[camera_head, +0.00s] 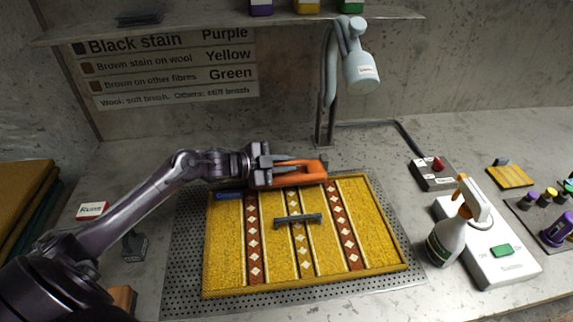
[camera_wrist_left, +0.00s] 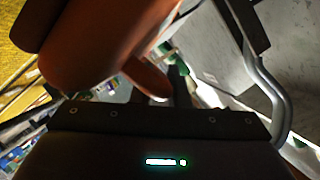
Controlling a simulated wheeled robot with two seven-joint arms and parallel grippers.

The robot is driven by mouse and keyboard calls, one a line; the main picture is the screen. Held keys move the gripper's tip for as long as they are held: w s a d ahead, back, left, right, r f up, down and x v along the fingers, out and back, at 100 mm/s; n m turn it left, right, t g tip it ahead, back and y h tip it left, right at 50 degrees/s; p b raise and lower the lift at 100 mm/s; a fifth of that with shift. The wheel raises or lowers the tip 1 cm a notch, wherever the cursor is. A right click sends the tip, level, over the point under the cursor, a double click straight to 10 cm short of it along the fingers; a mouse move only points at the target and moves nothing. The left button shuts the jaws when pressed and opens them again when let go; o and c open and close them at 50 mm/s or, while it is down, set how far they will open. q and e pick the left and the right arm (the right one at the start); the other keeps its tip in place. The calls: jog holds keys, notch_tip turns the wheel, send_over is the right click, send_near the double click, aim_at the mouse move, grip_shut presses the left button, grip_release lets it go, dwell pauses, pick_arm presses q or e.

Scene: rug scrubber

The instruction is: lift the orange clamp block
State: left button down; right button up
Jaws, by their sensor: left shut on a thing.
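The orange clamp block (camera_head: 303,172) is at the back edge of the yellow patterned rug (camera_head: 375,225) in the head view. My left gripper (camera_head: 268,174) reaches in from the left and is shut on the block's left part. In the left wrist view the orange block (camera_wrist_left: 95,45) fills the upper left, close to the gripper. A dark finger (camera_wrist_left: 42,22) shows at the upper left edge there. I cannot tell whether the block touches the rug. My right gripper is not in view.
A dark handle-shaped bar (camera_head: 298,221) lies mid-rug. A lamp-like grey head (camera_head: 361,72) on a post stands behind the rug. A spray bottle (camera_head: 449,235) and white device (camera_head: 505,262) stand at right. A control box (camera_head: 432,174) is behind them. A shelf hangs above.

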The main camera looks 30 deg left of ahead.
pick_arm(q)
jog(key=shift+w+a+r+n+g, duration=0.4)
jog(key=shift+w+a+r+n, duration=0.25)
jog(key=shift+r, duration=0.2)
jog(key=shift+w+a+n+g+h, duration=0.1)
jog(key=shift+w+n+g+h, duration=0.2)
jog(key=shift+w+n, duration=0.05)
jog(key=shift+w+a+r+n+g, duration=0.15)
jog(key=shift+w+a+n+g, duration=0.2)
jog(key=shift+w+n, duration=0.2)
jog(key=shift+w+a+n+g+h+b, duration=0.7)
jog(key=shift+n+b, duration=0.3)
jog(key=shift+b, duration=1.3)
jog(key=shift+w+a+n+g+h+b, duration=0.45)
jog(key=shift+w+n+b, duration=0.4)
jog(key=shift+b, duration=1.4)
jog(key=shift+s, duration=0.1)
jog(key=shift+a, duration=0.1)
jog(key=c, duration=1.7)
grip_release()
